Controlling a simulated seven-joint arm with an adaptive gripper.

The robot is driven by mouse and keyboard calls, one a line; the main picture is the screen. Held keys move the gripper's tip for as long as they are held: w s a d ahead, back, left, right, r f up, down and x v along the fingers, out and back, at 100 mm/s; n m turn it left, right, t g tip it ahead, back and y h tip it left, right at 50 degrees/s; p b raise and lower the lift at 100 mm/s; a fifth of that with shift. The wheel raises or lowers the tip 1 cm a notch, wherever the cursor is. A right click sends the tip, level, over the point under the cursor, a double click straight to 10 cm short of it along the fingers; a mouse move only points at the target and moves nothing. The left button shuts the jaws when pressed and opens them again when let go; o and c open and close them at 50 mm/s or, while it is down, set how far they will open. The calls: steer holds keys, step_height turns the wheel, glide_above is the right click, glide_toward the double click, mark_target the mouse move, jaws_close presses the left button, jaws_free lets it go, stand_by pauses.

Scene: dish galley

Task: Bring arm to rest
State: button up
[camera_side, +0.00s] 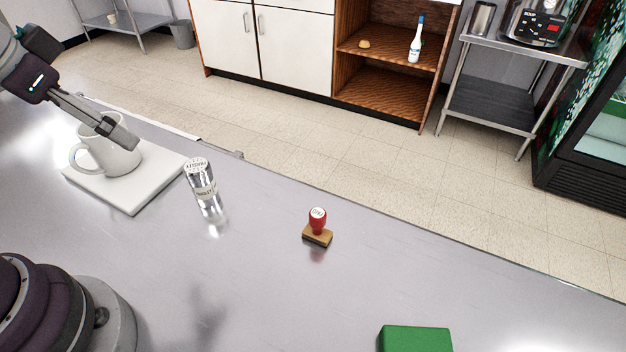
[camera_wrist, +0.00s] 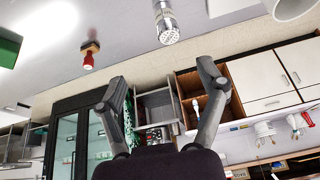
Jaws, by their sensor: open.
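My gripper (camera_side: 108,125) is at the upper left of the side view, its fingers overlapping the rim of a white mug (camera_side: 115,160). In the wrist view my gripper (camera_wrist: 161,76) has its fingers spread wide with nothing between them. The mug stands upright on a white square board (camera_side: 135,196). In the wrist view the mug (camera_wrist: 291,8) is cut off at the top right corner, well away from the fingers.
A silver shaker (camera_side: 202,186) stands right of the board. A red-handled stamp (camera_side: 318,222) stands on the counter (camera_side: 250,290), and a green block (camera_side: 415,339) lies at the bottom edge. Bare counter lies between them. Cabinets (camera_side: 295,45) stand across the floor.

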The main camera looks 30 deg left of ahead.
steer(key=shift+s+d+r+n, duration=0.1)
steer(key=shift+s+r+n, duration=0.2)
steer(key=shift+s, duration=0.25)
steer(key=shift+s+r+n, duration=0.2)
steer(key=shift+s+r, duration=0.15)
steer(key=shift+s, duration=0.2)
stand_by(0.5)
